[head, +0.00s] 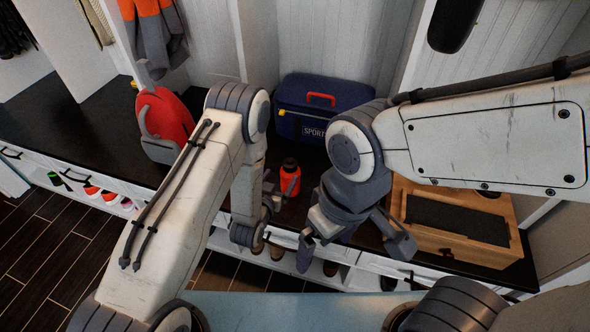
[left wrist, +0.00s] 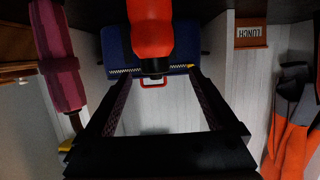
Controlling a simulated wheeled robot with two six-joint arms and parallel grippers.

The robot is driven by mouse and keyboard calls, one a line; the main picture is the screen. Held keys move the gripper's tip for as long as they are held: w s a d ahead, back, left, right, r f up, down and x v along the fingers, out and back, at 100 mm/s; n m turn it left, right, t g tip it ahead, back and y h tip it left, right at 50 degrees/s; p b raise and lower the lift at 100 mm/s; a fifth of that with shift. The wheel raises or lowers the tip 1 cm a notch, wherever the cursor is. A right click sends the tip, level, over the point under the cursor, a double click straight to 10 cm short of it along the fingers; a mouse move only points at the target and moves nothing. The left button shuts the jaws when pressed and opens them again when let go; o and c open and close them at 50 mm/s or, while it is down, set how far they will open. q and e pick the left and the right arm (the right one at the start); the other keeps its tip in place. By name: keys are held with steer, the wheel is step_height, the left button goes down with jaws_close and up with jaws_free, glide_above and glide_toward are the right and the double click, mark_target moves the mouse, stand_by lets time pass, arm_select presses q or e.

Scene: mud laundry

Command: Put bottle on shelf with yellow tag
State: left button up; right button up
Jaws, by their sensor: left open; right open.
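An orange-red bottle (head: 290,178) with a dark cap stands upright on the dark bench top in front of a blue bag. It also shows large at the top of the left wrist view (left wrist: 151,35), between and beyond the fingertips. My left gripper (head: 266,212) is open and empty, close beside the bottle on its left and near side. Its two fingers (left wrist: 155,88) are spread apart in the left wrist view. My right gripper (head: 352,243) is open and empty, to the right of the bottle over the bench's front edge. I cannot make out a yellow-tagged shelf clearly.
A blue sports bag (head: 322,105) sits behind the bottle. A red bag (head: 165,122) stands to the left, and a wooden crate (head: 455,218) to the right. Shoes (head: 92,190) fill cubbies below the bench. An orange and grey jacket (head: 153,38) hangs at the back.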

mark_target(285, 169)
arm_select(q)
steer(key=x, duration=0.5)
steer(key=shift+w+r, duration=0.15)
steer(key=shift+d+r+x, duration=0.1)
steer(key=shift+d+x, duration=0.1)
steer(key=shift+x, duration=0.7)
steer(key=shift+d+r+x, duration=0.1)
steer(key=shift+d+x, duration=0.05)
steer(key=shift+x, duration=0.8)
steer(key=shift+d+r+x, duration=0.15)
steer(key=shift+d+x, duration=0.05)
steer(key=shift+x, duration=0.7)
steer(key=shift+c, duration=0.4)
jaws_close()
